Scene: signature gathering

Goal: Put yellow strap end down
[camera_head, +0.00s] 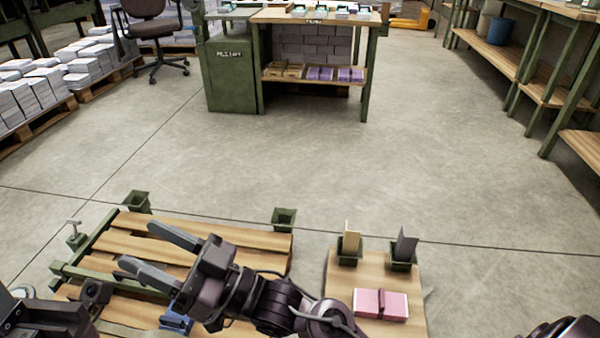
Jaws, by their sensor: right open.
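My right gripper (137,247) is open above the slatted wooden bench (262,241). Its two grey fingers point left and stand apart, with nothing seen between them. I cannot clearly make out a yellow strap end. A tan band (112,328) shows at the bottom edge, but I cannot tell whether it is a strap. A small blue object (176,322) lies below the right gripper, partly hidden by it. Dark parts of my left arm (45,318) show at the lower left; its fingers are not clearly seen.
A green clamp-like fitting (76,236) and green holders (136,201) (284,218) edge the bench. A wooden board (345,280) at right bears a pink bundle (380,303) and two holders with upright pieces (350,243) (404,249). A green table (258,80) stands beyond clear floor.

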